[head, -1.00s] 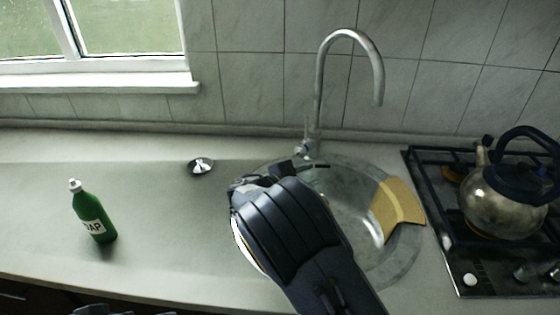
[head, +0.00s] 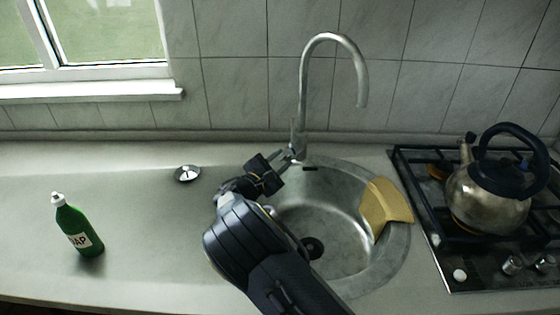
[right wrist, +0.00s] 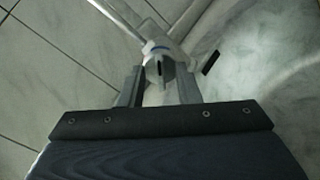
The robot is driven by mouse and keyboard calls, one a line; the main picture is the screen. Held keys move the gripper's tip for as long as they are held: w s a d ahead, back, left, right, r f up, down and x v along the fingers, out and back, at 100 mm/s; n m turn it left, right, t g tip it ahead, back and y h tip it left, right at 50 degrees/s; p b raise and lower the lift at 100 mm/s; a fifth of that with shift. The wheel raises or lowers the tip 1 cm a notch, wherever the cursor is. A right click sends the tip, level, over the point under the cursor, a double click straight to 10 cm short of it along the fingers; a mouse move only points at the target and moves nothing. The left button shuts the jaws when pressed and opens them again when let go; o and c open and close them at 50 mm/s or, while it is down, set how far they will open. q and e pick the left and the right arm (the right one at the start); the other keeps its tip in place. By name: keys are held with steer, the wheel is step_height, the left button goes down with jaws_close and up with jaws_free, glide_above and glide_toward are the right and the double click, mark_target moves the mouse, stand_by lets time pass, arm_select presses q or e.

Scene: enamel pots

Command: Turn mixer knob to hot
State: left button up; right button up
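The mixer tap (head: 301,100) is a tall grey metal gooseneck standing behind the round sink (head: 345,245). My right gripper (head: 288,157) reaches in from the front, with its fingertips close to the left side of the tap's base. In the right wrist view its two fingers (right wrist: 158,80) are apart, with the mixer body and knob (right wrist: 158,58) just ahead of or between the tips; I cannot tell whether they touch. The knob is small and mostly hidden by the fingers in the head view, so its setting is unclear. My left gripper is not in view.
A yellow sponge or cloth (head: 384,205) lies on the sink's right rim. A kettle (head: 488,195) stands on the stove at right. A green soap bottle (head: 78,230) and a small metal sink plug (head: 187,173) stand on the left counter, with free room between.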

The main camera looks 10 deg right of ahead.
jaws_close()
